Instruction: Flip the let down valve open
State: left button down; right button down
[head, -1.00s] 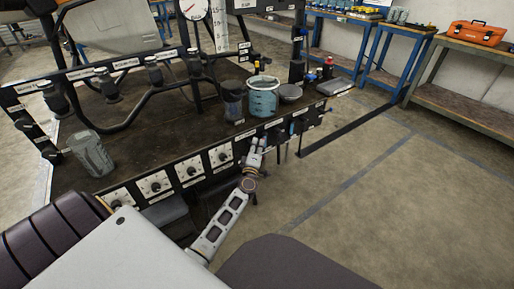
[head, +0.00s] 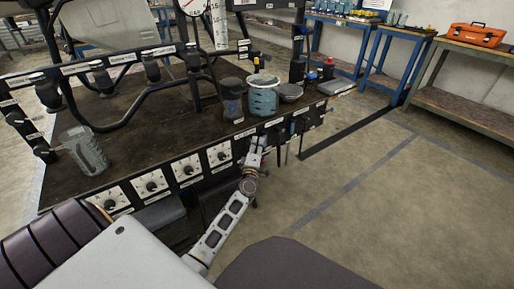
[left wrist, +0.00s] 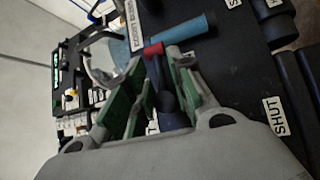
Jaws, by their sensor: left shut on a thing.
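My left gripper (head: 257,143) is at the front edge of the dark bench, right of the row of knobs. The left wrist view shows its green-padded fingers (left wrist: 155,95) on either side of a dark blue valve lever (left wrist: 166,100), closed on it. A red band (left wrist: 153,49) and a lighter blue handle (left wrist: 188,28) show just past the fingertips; I cannot tell whether they belong to the same valve. A white SHUT label (left wrist: 275,115) is on the dark panel beside the gripper. The lever is hidden by the gripper in the head view. My right gripper is not in view.
Open floor (head: 400,210) lies to the right.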

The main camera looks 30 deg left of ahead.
pick_arm(q)
jog(key=c, duration=1.5)
grip_release()
jog(key=shift+c, duration=0.2)
jog(key=shift+s, duration=0.15)
jog(key=v, duration=1.1)
jog(key=shift+s+d, duration=0.2)
jog(key=shift+s, duration=0.15)
jog(key=shift+f, duration=0.1)
